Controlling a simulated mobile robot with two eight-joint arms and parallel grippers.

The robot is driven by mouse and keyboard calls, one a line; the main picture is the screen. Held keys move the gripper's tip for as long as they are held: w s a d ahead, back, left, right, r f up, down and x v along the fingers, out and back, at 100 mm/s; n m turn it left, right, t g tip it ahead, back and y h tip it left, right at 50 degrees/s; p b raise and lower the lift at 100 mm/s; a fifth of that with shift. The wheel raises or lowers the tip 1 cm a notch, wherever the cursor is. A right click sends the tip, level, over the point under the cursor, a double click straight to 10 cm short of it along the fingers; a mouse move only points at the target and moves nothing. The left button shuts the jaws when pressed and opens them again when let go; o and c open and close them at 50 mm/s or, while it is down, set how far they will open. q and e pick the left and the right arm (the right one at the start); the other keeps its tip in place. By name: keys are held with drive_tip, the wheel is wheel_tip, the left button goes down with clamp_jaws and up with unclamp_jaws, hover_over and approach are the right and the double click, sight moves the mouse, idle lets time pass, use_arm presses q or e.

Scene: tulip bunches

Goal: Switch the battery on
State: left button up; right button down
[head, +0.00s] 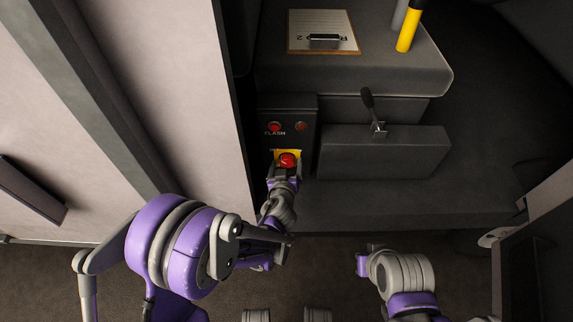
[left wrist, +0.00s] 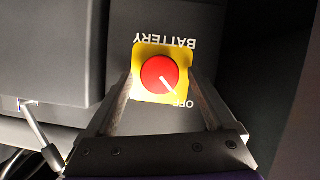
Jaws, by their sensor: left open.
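The battery switch (head: 287,160) is a round red knob on a yellow plate, set in a dark panel. In the left wrist view the red knob (left wrist: 160,79) shows a white pointer line aimed toward the "OFF" lettering, and "BATTERY" is printed at the opposite edge of the yellow plate (left wrist: 143,52). My left gripper (head: 285,172) is at the switch. In the left wrist view its open fingers (left wrist: 160,88) stand on either side of the knob, apart from it as far as I can tell. My right gripper (head: 361,263) is low on the right, away from the panel; its fingers are not clear.
Above the switch on the panel are a red button marked "FLASH" (head: 275,127) and another round light or button (head: 301,126). A lever (head: 371,108) stands on the grey console to the right. A clipboard (head: 322,32) and a yellow-and-black cylinder (head: 409,29) lie farther back. A pale wall is close on the left.

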use_arm(q)
drive_tip(key=shift+w+f, duration=0.1)
drive_tip(key=shift+w, duration=0.2)
drive_tip(key=c, duration=1.4)
